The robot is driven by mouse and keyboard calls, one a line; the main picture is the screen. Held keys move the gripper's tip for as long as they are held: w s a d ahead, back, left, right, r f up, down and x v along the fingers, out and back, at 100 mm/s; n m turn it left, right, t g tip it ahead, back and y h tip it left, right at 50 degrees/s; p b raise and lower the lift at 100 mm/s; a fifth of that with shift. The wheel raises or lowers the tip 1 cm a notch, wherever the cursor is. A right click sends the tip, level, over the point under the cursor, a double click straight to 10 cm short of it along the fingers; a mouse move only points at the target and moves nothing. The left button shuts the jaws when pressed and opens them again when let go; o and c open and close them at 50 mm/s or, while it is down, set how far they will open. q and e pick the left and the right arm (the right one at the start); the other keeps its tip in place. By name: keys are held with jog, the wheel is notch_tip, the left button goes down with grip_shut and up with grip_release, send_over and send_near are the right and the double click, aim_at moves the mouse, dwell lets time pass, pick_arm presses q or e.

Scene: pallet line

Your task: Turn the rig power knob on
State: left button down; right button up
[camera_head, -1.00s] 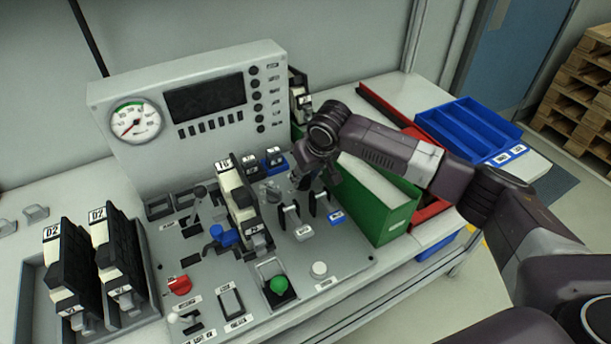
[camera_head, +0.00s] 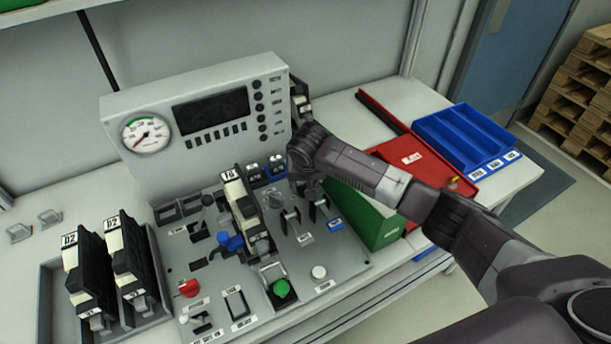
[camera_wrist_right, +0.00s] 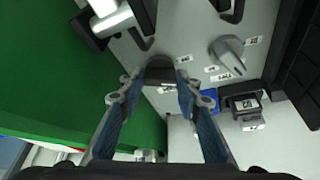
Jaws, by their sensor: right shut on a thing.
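The grey knob (camera_wrist_right: 230,55) shows in my right wrist view, on the grey panel with small white labels around it. In the head view a round grey knob (camera_head: 272,199) sits on the console left of my gripper. My right gripper (camera_wrist_right: 158,80) has its fingertips around a dark rounded piece (camera_wrist_right: 160,68), apart from the grey knob. What this piece belongs to is unclear. In the head view the right gripper (camera_head: 308,183) points down over the panel's right part, its tips partly hidden. My left gripper is not in view.
Lever switches (camera_head: 291,214) stand beside my gripper. A green bin (camera_head: 372,222) is close on the right, partly under my arm. A red tray (camera_head: 430,165) and blue tray (camera_head: 465,135) lie beyond. A black-and-white module (camera_head: 245,210) stands upright on the console.

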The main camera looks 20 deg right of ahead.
jog(key=shift+a+r+m+h+p, duration=0.2)
jog(key=shift+m+h+p, duration=0.2)
jog(key=shift+m+p, duration=0.45)
jog(key=shift+a+f+m+h+p, duration=0.1)
jog(key=shift+m+h+p, duration=0.25)
jog(key=shift+m, duration=0.7)
jog(key=m, duration=0.1)
jog(key=m+g, duration=0.1)
jog(key=shift+w+a+f+m+h, duration=0.1)
jog(key=shift+w+m+h, duration=0.05)
jog(key=shift+m+h, duration=0.25)
jog(key=shift+w+f+m+g, duration=0.1)
jog(key=shift+m+g, duration=0.2)
jog(key=shift+m, duration=0.6)
jog(key=shift+m+g+h+b, duration=0.35)
jog(key=shift+m+b, duration=0.3)
jog(key=shift+m, duration=0.15)
jog(key=m+b, duration=0.1)
jog(key=m+g+b, duration=0.1)
jog(key=shift+w+m, duration=0.2)
jog(key=shift+m, duration=0.1)
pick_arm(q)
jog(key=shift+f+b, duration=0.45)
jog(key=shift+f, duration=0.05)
pick_arm(e)
jog(key=shift+m+h, duration=0.3)
jog(key=shift+m, duration=0.1)
jog(key=shift+w+r, duration=0.1)
jog(key=shift+r, duration=0.1)
